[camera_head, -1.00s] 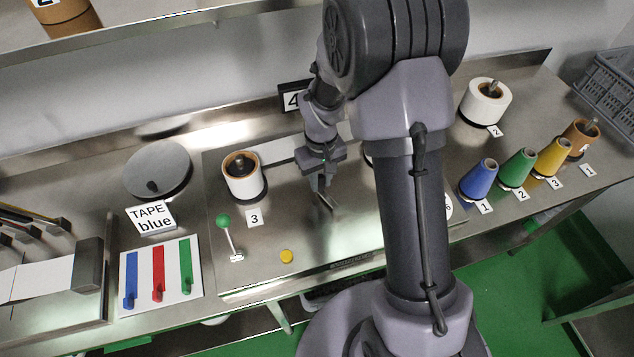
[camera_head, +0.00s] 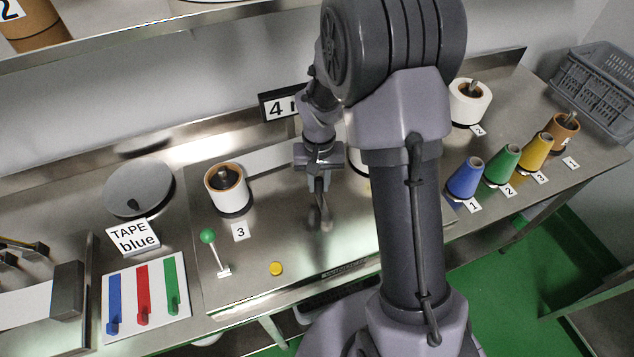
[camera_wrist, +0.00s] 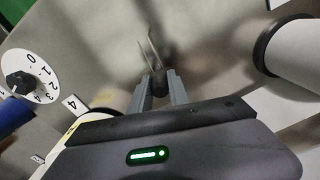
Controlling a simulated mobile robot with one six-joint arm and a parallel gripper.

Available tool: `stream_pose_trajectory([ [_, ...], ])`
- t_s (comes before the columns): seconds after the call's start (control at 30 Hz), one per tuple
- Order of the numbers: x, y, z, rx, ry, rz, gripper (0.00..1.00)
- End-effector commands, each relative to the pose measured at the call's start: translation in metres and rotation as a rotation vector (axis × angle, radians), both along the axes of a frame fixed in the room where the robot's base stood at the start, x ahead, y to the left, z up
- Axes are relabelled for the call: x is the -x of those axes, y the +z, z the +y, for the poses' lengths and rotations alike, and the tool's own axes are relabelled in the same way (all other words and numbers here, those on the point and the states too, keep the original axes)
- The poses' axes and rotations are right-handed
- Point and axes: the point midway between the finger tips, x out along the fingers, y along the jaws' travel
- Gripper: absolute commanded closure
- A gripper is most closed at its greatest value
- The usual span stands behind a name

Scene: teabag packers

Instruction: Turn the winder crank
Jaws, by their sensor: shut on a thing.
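My gripper (camera_head: 321,207) is low over the middle of the steel bench, right of the white roll marked 3. In the wrist view, my gripper (camera_wrist: 160,92) has its two grey fingers closed around a small dark knob (camera_wrist: 159,78), which I take to be the winder crank's handle. A thin metal bar (camera_wrist: 150,48) shows just beyond the knob. In the head view my fingers look blurred and hide the knob, and my arm hides part of the bench behind.
The roll marked 3 (camera_head: 227,187) and a lever with a green ball (camera_head: 208,236) stand left of my gripper. A yellow button (camera_head: 276,269) is near the front edge. Coloured cones, such as the blue one (camera_head: 465,178), stand on the right. A numbered dial (camera_wrist: 32,78) shows in the wrist view.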

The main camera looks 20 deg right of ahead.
Motion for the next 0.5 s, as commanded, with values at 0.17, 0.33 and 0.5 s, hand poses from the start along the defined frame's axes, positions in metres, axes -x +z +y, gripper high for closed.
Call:
stream_pose_trajectory([
  [0.17,-0.0012,0.0012,-0.0006,0.001,0.001,-0.004,1.00],
  [0.33,-0.0011,0.0011,-0.0005,0.001,0.001,-0.004,0.71],
  [0.5,-0.0006,0.0007,-0.0003,0.001,0.001,-0.002,0.57],
])
